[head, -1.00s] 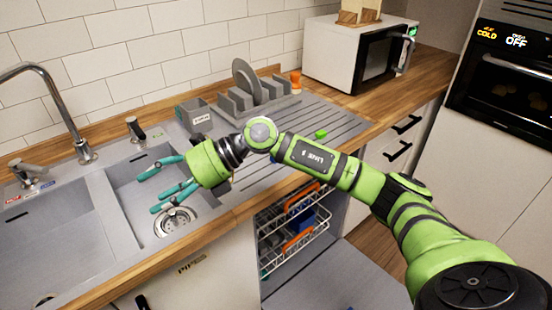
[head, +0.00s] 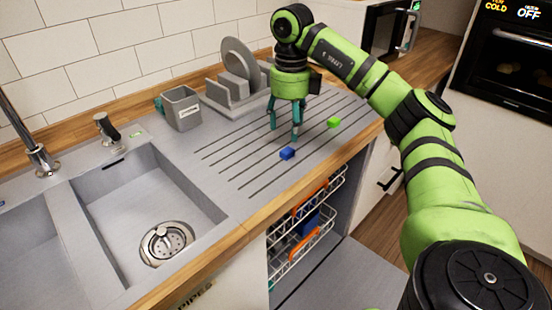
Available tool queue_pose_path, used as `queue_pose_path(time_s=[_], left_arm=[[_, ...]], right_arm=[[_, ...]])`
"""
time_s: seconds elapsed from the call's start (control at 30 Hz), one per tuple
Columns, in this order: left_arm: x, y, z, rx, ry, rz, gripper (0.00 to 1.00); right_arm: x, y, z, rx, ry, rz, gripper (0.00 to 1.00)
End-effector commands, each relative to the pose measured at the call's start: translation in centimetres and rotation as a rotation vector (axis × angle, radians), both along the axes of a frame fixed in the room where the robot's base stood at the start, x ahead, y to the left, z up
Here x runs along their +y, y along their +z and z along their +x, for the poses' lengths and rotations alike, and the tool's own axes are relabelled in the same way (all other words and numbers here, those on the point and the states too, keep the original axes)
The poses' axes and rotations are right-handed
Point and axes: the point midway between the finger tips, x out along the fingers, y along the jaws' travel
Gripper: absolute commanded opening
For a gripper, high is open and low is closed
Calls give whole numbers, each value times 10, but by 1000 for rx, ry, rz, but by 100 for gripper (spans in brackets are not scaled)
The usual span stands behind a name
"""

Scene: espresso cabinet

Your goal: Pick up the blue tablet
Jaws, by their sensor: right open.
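My right gripper (head: 284,132) points down over the drainboard, just behind the blue tablet. Its teal fingers are apart and nothing shows between them. The fingertips are close to the board; I cannot tell whether they touch it. A green tablet (head: 334,122) lies to the right of the gripper. My left gripper is not in view.
A grey container (head: 181,108) and a dish rack (head: 220,98) with plates stand behind the drainboard. The sink basin (head: 135,185) and tap (head: 38,155) are at the left. An open dishwasher with racks (head: 292,252) is below the counter. A microwave (head: 385,32) stands at the back right.

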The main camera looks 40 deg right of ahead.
Motion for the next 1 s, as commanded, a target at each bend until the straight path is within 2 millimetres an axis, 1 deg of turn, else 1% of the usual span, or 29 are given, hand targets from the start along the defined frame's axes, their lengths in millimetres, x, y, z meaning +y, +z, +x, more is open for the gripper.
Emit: queue_pose_path(time_s=[0.03, 0.2, 0.3, 0.47, 0.6, 0.73, 0.87, 0.9, 0.97, 1.0], left_arm=[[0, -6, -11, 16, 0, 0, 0], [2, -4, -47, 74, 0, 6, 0], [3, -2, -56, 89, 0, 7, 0], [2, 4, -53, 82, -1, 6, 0], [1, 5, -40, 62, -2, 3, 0], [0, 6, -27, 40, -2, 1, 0], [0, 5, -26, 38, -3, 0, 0], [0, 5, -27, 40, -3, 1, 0], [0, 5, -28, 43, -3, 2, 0], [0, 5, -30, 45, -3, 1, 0]], right_arm=[[0, -7, 0, 0, 0, 0, 61], [0, -22, 0, 2, 1, 1, 61], [0, -33, 1, 3, 2, 1, 61], [-1, -58, 4, 3, 2, 1, 61], [-1, -72, 4, 0, 2, 1, 61], [-1, -74, 4, -1, 3, 2, 61], [-1, -74, 4, -1, 3, 2, 61], [-1, -74, 4, -1, 3, 2, 45], [-1, -74, 4, -1, 3, 2, 27], [-1, -74, 4, -1, 3, 2, 16]])
